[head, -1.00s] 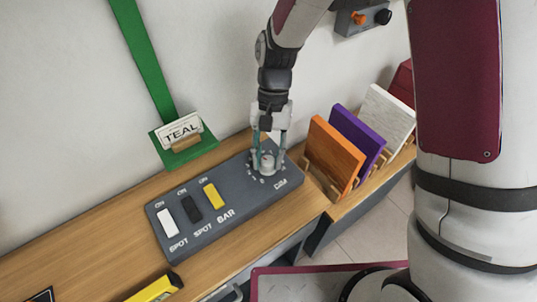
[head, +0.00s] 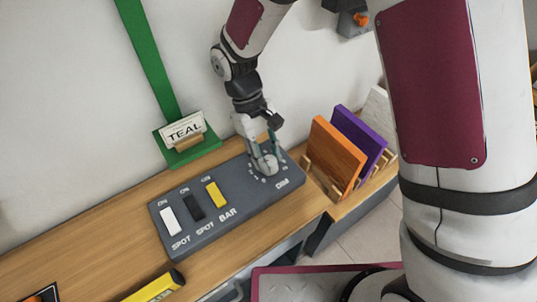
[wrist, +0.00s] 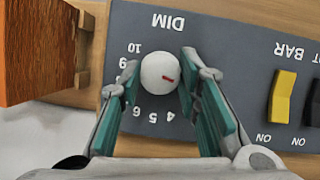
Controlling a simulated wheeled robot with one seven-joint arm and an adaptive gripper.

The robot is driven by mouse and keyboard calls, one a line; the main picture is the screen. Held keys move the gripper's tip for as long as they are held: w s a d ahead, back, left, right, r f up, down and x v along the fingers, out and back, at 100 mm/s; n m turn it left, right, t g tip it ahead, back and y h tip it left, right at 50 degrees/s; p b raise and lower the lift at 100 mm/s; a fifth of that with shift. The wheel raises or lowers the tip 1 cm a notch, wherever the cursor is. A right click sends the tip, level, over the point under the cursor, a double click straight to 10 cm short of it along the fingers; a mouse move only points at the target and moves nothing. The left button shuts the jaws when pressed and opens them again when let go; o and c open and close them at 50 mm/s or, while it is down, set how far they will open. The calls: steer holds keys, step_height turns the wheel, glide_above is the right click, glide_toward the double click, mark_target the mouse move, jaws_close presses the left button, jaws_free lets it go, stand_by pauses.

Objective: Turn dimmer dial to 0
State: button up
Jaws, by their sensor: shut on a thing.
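The dimmer dial (wrist: 158,72) is a round white knob with a short red mark, at the DIM end of the grey control panel (head: 195,239). In the wrist view, where the lettering is upside down, the mark points right and slightly down. Numbers 10 and 9 show at its upper left and 6, 5 and 4 below; my fingers hide others. My gripper (wrist: 160,76) is shut on the dial, one teal-padded finger on each side. In the head view my gripper (head: 263,153) leans over the dial, which is partly hidden.
White, black and yellow switches (head: 217,195) share the panel, left of the dial. Orange (head: 337,152) and purple (head: 357,138) boards stand in a wooden rack close on the right. A green stand with a TEAL card (head: 183,129) is behind the panel. A yellow object (head: 155,287) lies in front.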

steer(key=n+t, duration=0.1)
steer(key=n, duration=0.1)
steer(key=n+t+h, duration=0.1)
steer(key=n, duration=0.2)
steer(key=shift+s+n, duration=0.1)
steer(key=shift+n, duration=0.2)
steer(key=n+t, duration=0.2)
steer(key=n, duration=0.3)
steer(key=shift+s+n, duration=0.1)
steer(key=shift+n, duration=0.6)
steer(key=o, duration=1.1)
steer(key=v, duration=1.2)
steer(key=shift+s+a, duration=0.15)
steer(key=shift+s, duration=0.1)
